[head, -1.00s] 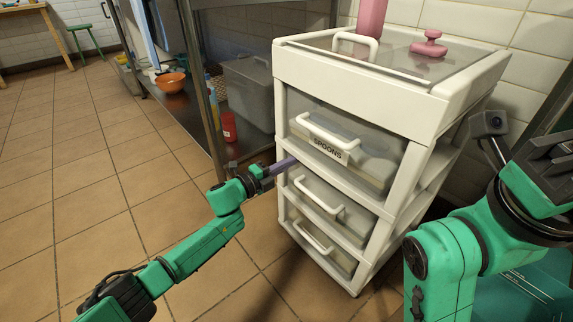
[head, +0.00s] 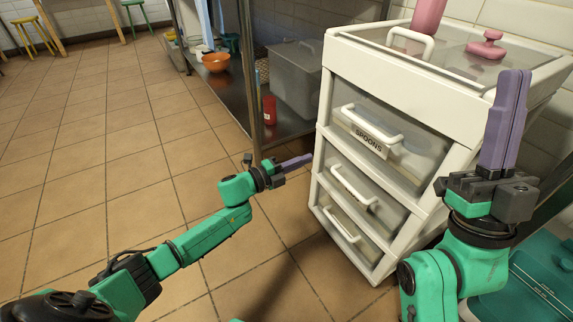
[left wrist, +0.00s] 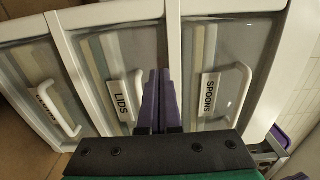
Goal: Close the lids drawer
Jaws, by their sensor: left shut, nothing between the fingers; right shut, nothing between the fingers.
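The white drawer unit (head: 447,97) stands right of centre in the head view. Its lids drawer (head: 376,190) is the middle one of the three stacked drawers, with a white loop handle (head: 350,187). Its front looks about flush with the others. My right gripper (head: 514,74) is shut and empty, pointing up in front of the unit's right side.
The spoons drawer (head: 400,142) is above and another drawer (head: 352,231) is below; both look closed. Pink items, including a pink knobbed press (head: 488,45), stand on top. A metal shelf with a grey bin (head: 302,78) and an orange bowl (head: 215,62) is behind left. Tiled floor is free on the left.

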